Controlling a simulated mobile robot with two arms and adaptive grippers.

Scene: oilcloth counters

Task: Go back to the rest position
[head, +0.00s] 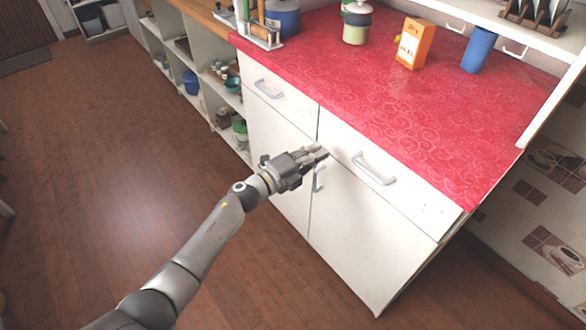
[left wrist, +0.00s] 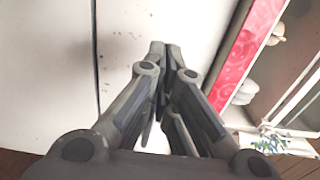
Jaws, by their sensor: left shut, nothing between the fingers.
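My left gripper (head: 318,153) is shut and empty. In the head view it is in front of the white cabinet (head: 365,240), near the gap between the two drawers. A cabinet door handle (head: 319,179) shows just below its fingers. In the left wrist view the shut fingers (left wrist: 166,50) point at the white cabinet front (left wrist: 190,20); I cannot tell whether they touch it. My right gripper is in neither view.
The red-patterned counter (head: 380,110) holds an orange box (head: 415,43), a blue cup (head: 478,50), a green-and-cream jar (head: 356,25) and a blue pot (head: 283,18). Drawer handles (head: 373,170) stick out. Open shelves (head: 205,75) stand left. The wooden floor (head: 110,150) is clear.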

